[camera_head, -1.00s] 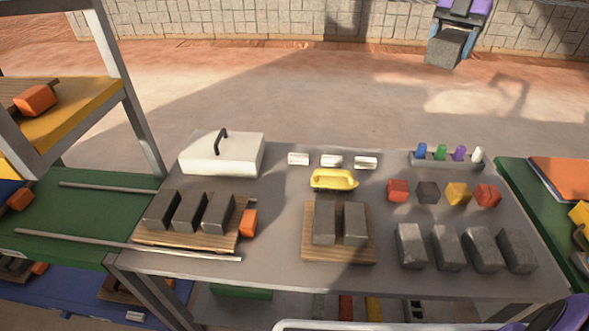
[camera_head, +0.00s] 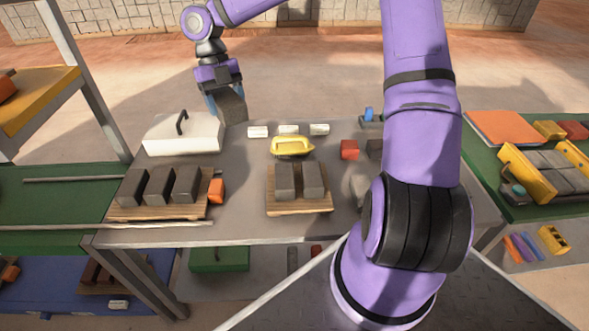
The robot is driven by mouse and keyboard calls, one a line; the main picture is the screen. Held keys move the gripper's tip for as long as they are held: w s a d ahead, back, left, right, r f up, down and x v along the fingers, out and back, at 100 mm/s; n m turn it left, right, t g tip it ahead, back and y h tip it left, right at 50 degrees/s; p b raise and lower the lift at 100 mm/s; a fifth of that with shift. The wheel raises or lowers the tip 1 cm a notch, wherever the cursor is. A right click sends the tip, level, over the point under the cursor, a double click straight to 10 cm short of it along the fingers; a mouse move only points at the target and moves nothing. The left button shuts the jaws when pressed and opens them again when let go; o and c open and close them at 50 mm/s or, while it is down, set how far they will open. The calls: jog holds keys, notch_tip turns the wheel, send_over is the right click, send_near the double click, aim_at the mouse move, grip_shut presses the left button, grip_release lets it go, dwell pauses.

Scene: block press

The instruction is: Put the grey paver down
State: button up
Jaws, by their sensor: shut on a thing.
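My gripper (camera_head: 224,90) is at the top of the view, just beyond the far edge of the grey table (camera_head: 240,220), right of the white lidded box. It is shut on a grey paver (camera_head: 231,107), which hangs below the fingers; I cannot tell whether it touches anything. Two grey pavers stand side by side on a wooden board (camera_head: 300,208) in the middle of the table. Three darker pavers (camera_head: 158,186) stand on another wooden board (camera_head: 160,213) at the left, with an orange block (camera_head: 216,190) beside them.
The white box (camera_head: 185,135), several small white pieces (camera_head: 289,129) and a yellow boat-shaped thing (camera_head: 292,146) occupy the table's far side. A red block (camera_head: 349,149) is near my arm, which hides the table's right part. Bare table lies between the two boards.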

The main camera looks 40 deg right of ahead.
jog(key=s+d+f+n+t+h, duration=0.15)
jog(key=s+f+n+h, duration=0.25)
jog(key=s+f+n, duration=1.05)
jog(key=m, duration=0.2)
send_over(303, 175)
jog(key=a, duration=0.1)
notch_tip(303, 175, down, 4)
jog(key=shift+w+f+t, duration=0.2)
jog(key=shift+w+f, duration=0.05)
jog(key=shift+f, duration=0.65)
jog(key=shift+w+f+t, duration=0.15)
jog(key=shift+w+f, duration=0.05)
jog(key=shift+f, duration=0.7)
jog(key=shift+a+f, duration=0.1)
jog(key=shift+f, duration=0.35)
jog(key=o, duration=1.5)
